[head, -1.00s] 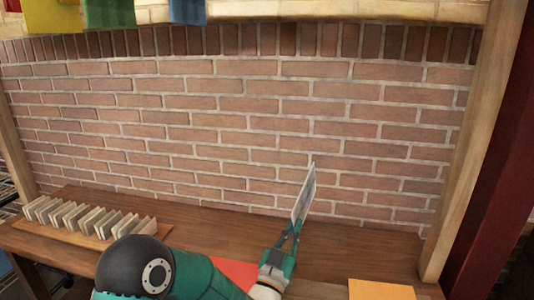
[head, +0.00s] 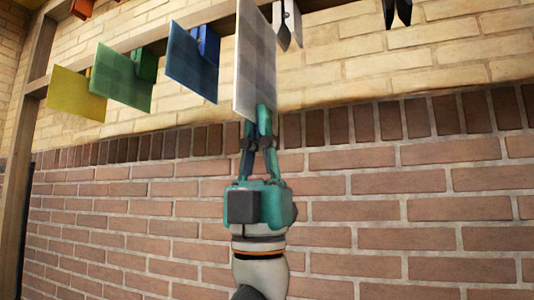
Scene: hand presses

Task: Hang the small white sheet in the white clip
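The small white sheet (head: 255,60) is upright, gripped near its lower edge by my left gripper (head: 257,118). The gripper points upward with its fingers shut on the sheet. The white clip (head: 288,24) hangs from the wooden rail just right of the sheet's upper part in the head view. The sheet's top edge is cut off by the frame, and I cannot tell how near in depth it is to the clip. My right gripper is not in view.
On the rail (head: 145,38) to the left hang a blue sheet (head: 192,62), a green sheet (head: 122,80) and a yellow sheet (head: 76,93). A black clip (head: 398,12) hangs at the right, and an orange clip (head: 82,8) shows at the upper left. A brick wall stands behind.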

